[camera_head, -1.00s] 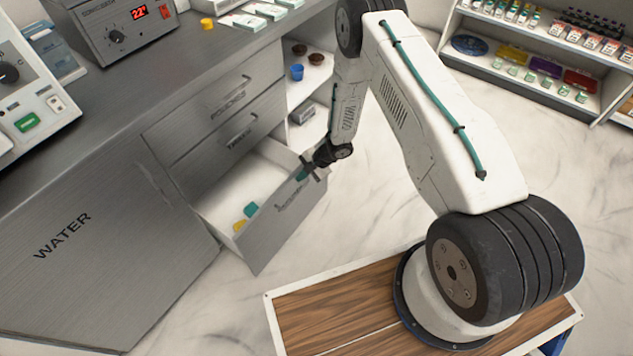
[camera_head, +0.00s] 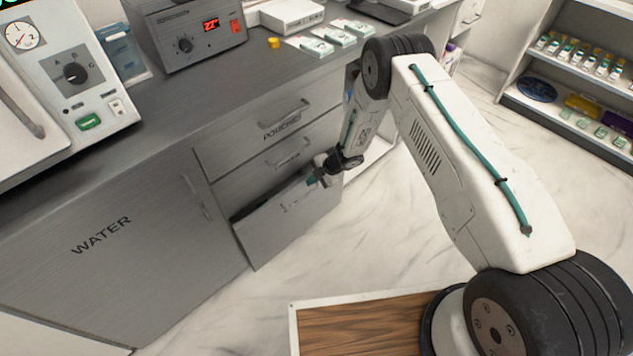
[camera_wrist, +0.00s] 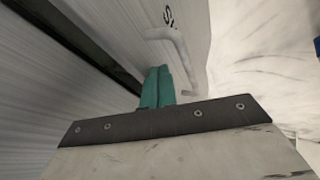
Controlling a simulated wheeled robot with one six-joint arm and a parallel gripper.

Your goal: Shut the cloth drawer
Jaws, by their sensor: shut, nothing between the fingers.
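The bottom drawer (camera_head: 285,228) of the grey cabinet stands slightly out, with a dark gap along its top edge at the left in the head view. Its label is too small or hidden to read. My gripper (camera_head: 314,180) is at the upper part of the drawer front. In the wrist view, its teal fingers (camera_wrist: 157,87) are shut together and empty, beside the drawer's pale handle (camera_wrist: 172,45). The drawer front and the dark gap run along the left there. I cannot tell whether the fingertips touch the front. The drawer's inside is hidden.
Two shut drawers, the upper marked POUCHES (camera_head: 285,128), sit above. The WATER door (camera_head: 110,240) is to the left. The counter (camera_head: 200,95) holds devices and small boxes. Shelves (camera_head: 590,100) stand at the right. The marble floor before the drawer is clear.

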